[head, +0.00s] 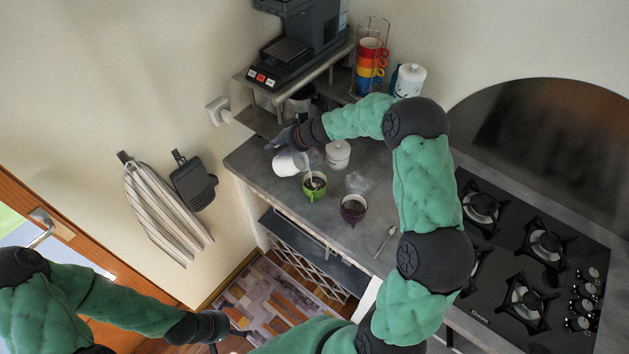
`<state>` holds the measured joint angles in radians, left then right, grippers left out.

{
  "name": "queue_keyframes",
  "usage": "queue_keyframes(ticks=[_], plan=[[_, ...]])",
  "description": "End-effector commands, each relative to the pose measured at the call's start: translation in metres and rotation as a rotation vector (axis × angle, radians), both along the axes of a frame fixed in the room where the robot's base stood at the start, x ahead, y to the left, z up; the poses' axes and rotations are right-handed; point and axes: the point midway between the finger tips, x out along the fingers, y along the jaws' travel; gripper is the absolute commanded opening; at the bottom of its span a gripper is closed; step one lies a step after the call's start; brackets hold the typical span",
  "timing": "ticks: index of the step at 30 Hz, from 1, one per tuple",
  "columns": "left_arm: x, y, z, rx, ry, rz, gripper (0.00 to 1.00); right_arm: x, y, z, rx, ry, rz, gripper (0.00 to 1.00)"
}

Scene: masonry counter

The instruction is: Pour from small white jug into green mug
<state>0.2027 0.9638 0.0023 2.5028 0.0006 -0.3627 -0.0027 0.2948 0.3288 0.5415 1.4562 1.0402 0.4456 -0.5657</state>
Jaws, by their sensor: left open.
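The small white jug (287,163) is tilted to the right over the counter, with its lip toward the green mug. My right gripper (283,141) is shut on the jug from above and behind; its fingers are partly hidden. A thin white stream runs from the jug down into the green mug (315,194). The green mug stands upright near the counter's front edge, with dark and white contents. My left gripper (236,335) is open and empty, low at the bottom of the view, away from the counter.
A dark purple mug (353,210) stands right of the green mug, and a lidded white pot (338,153) behind it. A spoon (385,242) lies farther right. The coffee machine (300,40), stacked cups (370,68) and white canister (409,80) are behind; the gas hob (545,240) is right.

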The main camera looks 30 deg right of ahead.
Motion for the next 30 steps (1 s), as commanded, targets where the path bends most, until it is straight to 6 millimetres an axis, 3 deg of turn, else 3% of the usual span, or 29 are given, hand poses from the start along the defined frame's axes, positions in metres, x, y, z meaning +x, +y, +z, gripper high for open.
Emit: queue_keyframes(ticks=[30], plan=[[-0.0003, -0.0001, -0.01, 0.0, 0.001, 0.0, 1.0, -0.0002, -0.0014, 0.0018, 0.013, -0.019, -0.001, 0.0]])
